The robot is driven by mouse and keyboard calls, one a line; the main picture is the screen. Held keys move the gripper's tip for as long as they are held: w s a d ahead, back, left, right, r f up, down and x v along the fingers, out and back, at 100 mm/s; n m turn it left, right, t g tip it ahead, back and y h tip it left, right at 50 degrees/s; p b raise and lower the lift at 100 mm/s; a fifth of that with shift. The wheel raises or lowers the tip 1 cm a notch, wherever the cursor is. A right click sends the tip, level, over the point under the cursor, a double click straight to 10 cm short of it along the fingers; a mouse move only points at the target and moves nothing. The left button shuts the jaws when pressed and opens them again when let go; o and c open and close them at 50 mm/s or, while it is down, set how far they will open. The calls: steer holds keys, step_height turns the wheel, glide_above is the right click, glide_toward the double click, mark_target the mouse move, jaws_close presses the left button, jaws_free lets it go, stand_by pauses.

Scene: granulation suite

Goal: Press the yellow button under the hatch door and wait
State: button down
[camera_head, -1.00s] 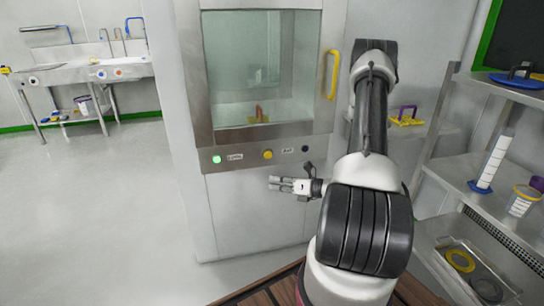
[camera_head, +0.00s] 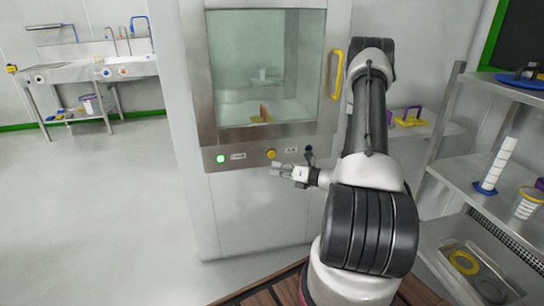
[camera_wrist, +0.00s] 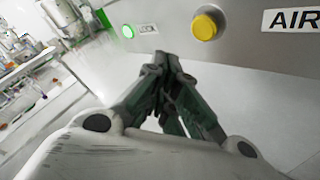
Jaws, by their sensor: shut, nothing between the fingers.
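The yellow button (camera_head: 271,154) is on the metal panel (camera_head: 245,157) under the glass hatch door (camera_head: 265,70). In the wrist view the yellow button (camera_wrist: 204,27) is up and to the right of my fingertips, apart from them. My gripper (camera_head: 276,169) is shut and empty, just below the button in the head view. In the wrist view my gripper (camera_wrist: 165,58) has its fingers together, pointing toward the panel. A lit green button (camera_head: 220,159) is left of the yellow one. The hatch door looks closed.
A dark knob (camera_head: 308,149) and an AIR label (camera_wrist: 292,18) are right of the yellow button. The yellow door handle (camera_head: 336,75) is above right. Shelves (camera_head: 480,180) stand at the right. The floor at left (camera_head: 110,210) is clear.

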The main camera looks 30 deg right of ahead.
steer(key=shift+w+d, duration=0.2)
steer(key=shift+w, duration=0.5)
steer(key=shift+w+d, duration=0.2)
steer(key=shift+w, duration=0.45)
steer(key=shift+w+d, duration=0.2)
steer(key=shift+w, duration=0.5)
steer(key=shift+w+d, duration=0.1)
steer(key=shift+w, duration=0.3)
steer(key=shift+w+d, duration=0.15)
steer(key=shift+w, duration=0.35)
stand_by(0.4)
steer(key=shift+s, duration=0.1)
steer(key=shift+s+a, duration=0.25)
steer(key=shift+s, duration=0.55)
steer(key=s, duration=0.2)
steer(key=s+a, duration=0.1)
steer(key=s, duration=0.1)
steer(key=shift+s+a, duration=0.2)
steer(key=shift+s, duration=0.2)
